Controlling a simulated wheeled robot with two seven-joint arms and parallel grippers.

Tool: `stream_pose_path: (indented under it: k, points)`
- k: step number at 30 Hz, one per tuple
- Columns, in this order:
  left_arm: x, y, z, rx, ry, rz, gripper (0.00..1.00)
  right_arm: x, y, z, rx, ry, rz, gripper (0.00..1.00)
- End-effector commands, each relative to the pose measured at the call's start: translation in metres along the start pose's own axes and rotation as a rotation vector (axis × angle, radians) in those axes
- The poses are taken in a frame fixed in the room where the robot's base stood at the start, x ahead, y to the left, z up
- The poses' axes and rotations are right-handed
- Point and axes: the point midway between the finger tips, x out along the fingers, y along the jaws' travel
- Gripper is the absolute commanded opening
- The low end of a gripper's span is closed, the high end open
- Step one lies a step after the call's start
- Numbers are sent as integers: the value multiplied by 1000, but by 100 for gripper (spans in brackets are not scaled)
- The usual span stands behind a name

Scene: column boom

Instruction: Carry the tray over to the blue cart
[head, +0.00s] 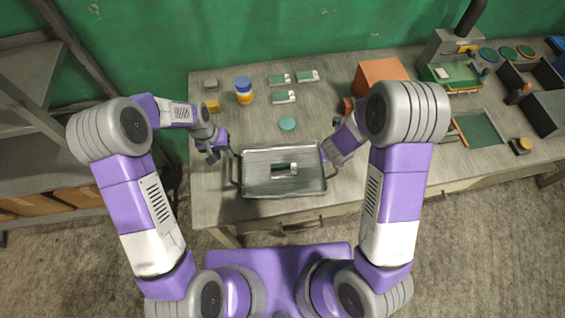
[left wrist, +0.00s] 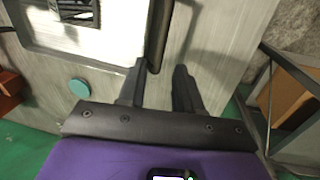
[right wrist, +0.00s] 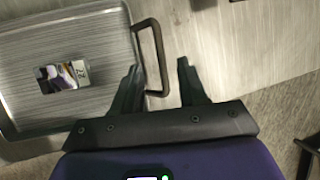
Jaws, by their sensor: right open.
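The grey metal tray (head: 260,185) lies near the front edge of the workbench, with a dark upright handle at each short side. A small white-and-green box (head: 293,169) lies in it. My left gripper (head: 211,154) is open by the tray's left handle; in the left wrist view that handle (left wrist: 159,35) reaches between the fingertips. My right gripper (right wrist: 157,63) is open at the right handle (right wrist: 158,60), which stands between its fingers without being clamped. In the head view its fingertips are hard to make out.
The workbench (head: 225,125) holds a blue-and-orange jar (head: 243,91), several small boxes, a teal disc (head: 287,124), and an orange box (head: 380,74) behind my right arm. Dark bins (head: 540,115) stand at right. A grey shelf (head: 35,75) stands at left.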

Motion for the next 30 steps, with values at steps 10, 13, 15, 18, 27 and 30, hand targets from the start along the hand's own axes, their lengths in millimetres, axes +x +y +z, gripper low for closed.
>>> stream_pose_path:
  k: [10, 13, 15, 18, 27, 30]
  points:
    - [10, 0, 0, 0, -1, 0, 34, 10, 0, -1, -4, 4, -1, 42]
    - [24, 0, 1, 0, -3, 0, 34, 24, 0, -2, -4, 5, 0, 42]
    - [35, 0, 1, 0, -4, 0, 34, 35, -1, -2, -4, 5, -1, 42]
    - [50, 0, 1, 0, -3, 0, 34, 50, 0, -2, -5, 4, -1, 42]
    - [75, 0, 0, 0, 0, 0, 34, 75, 0, -1, -6, 2, 1, 42]
    - [76, 0, 0, 0, 1, 0, 34, 76, 0, -1, -5, 1, 1, 42]
